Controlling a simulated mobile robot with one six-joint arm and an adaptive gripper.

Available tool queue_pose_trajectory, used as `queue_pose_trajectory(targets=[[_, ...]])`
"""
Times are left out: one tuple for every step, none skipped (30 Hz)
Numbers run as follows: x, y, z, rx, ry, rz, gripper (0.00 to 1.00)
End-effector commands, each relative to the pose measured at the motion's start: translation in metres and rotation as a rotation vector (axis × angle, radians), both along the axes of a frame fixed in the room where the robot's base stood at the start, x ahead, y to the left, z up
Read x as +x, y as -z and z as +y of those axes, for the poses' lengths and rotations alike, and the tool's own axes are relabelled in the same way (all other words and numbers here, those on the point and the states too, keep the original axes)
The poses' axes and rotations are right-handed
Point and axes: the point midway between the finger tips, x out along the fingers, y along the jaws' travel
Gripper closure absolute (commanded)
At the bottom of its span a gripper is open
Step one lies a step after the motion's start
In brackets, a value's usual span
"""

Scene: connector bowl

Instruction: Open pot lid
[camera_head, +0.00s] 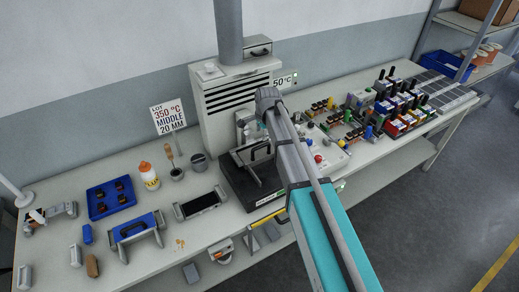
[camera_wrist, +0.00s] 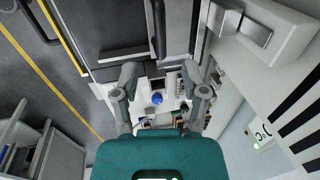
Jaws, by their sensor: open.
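The pot is a black, box-shaped unit (camera_head: 240,190) standing on the bench below the vented hood. A dark flat lid with a bar handle (camera_head: 262,152) is on its top, partly hidden by my arm. In the wrist view, the dark lid (camera_wrist: 122,28) fills the top left and its handle (camera_wrist: 158,30) runs down from the top edge. My gripper (camera_wrist: 164,92) is open and empty, its fingers wide apart. The handle lies ahead of the fingers in the picture, not between them.
A vented grey hood (camera_head: 238,100) with a duct stands behind the pot. A white board (camera_head: 325,152) with coloured knobs lies to the right.

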Motion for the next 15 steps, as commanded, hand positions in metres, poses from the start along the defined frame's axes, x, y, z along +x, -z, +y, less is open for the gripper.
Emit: queue_pose_trajectory(targets=[[0.001, 0.008, 0.001, 0.000, 0.000, 0.000, 0.43], [0.001, 0.010, 0.001, 0.000, 0.000, 0.000, 0.43], [0.002, 0.013, 0.001, 0.000, 0.000, 0.000, 0.43], [0.002, 0.016, 0.001, 0.000, 0.000, 0.000, 0.43], [0.003, 0.018, 0.002, 0.000, 0.000, 0.000, 0.43], [0.003, 0.021, 0.002, 0.000, 0.000, 0.000, 0.43], [0.003, 0.023, 0.002, 0.000, 0.000, 0.000, 0.43], [0.004, 0.025, 0.003, 0.000, 0.000, 0.000, 0.43], [0.004, 0.029, 0.003, 0.000, 0.000, 0.000, 0.43], [0.005, 0.031, 0.003, 0.000, 0.000, 0.000, 0.43], [0.005, 0.033, 0.003, 0.000, 0.000, 0.000, 0.43], [0.006, 0.036, 0.004, 0.000, 0.000, 0.000, 0.43], [0.006, 0.038, 0.004, 0.000, 0.000, 0.000, 0.43], [0.006, 0.041, 0.004, 0.000, 0.000, 0.000, 0.43], [0.007, 0.044, 0.005, 0.000, 0.000, 0.000, 0.43]])
